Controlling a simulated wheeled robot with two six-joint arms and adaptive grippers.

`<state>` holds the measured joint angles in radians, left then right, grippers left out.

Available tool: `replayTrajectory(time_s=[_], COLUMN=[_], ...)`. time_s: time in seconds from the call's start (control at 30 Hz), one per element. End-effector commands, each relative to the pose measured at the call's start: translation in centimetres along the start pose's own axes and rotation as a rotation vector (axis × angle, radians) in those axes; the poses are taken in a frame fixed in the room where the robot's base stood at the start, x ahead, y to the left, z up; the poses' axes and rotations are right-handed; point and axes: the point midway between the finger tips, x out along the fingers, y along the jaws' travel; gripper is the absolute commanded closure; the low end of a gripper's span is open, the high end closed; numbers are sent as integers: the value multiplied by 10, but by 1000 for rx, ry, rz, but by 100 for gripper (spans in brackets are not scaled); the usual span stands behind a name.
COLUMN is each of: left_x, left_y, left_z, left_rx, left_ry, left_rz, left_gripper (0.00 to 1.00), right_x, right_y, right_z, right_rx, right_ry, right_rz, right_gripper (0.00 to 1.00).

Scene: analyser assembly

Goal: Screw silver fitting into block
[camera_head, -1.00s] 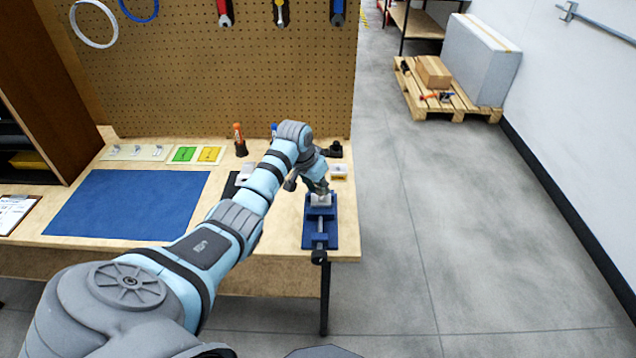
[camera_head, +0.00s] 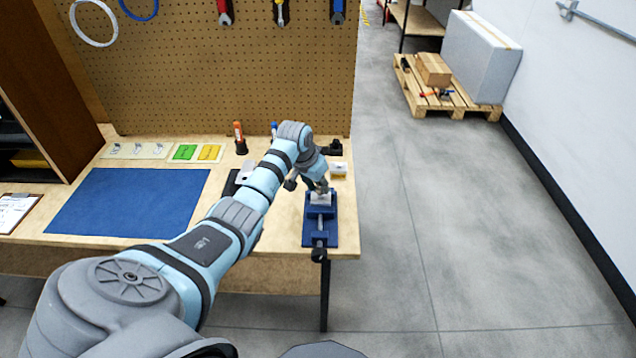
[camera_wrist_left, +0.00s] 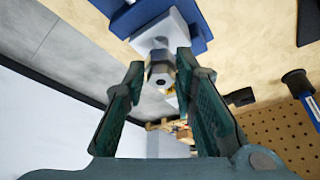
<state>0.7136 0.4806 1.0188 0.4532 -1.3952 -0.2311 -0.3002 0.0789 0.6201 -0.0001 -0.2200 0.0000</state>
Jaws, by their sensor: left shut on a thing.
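The block (camera_head: 320,199) is light grey and sits in the blue vise (camera_head: 320,228) near the right end of the bench. It also shows in the left wrist view (camera_wrist_left: 163,34), with part of the blue vise (camera_wrist_left: 200,27) behind it. The silver fitting (camera_wrist_left: 160,72) stands at the block, between my left gripper's fingers. My left gripper (camera_wrist_left: 158,78) is shut on the fitting. In the head view my left gripper (camera_head: 321,186) is right over the block and small, and the fitting is hidden there. Thread depth cannot be seen. My right gripper is not in view.
A blue mat (camera_head: 128,203) covers the bench's left part. A pegboard (camera_head: 225,70) with tools rises behind. Open floor lies to the right.

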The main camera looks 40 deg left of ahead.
Motion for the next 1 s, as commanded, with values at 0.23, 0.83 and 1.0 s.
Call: replayTrajectory(time_s=[0.23, 0.83, 1.0], left_x=[0, 8, 8], left_y=[0, 0, 0], left_z=[0, 3, 3], left_rx=[0, 0, 0], left_ry=[0, 0, 0], left_rz=[0, 0, 0], left_gripper=[100, 100, 100], right_x=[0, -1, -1], right_y=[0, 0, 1], right_z=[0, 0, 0], right_rx=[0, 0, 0], right_ry=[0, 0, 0], right_rz=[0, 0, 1], right_gripper=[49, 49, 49])
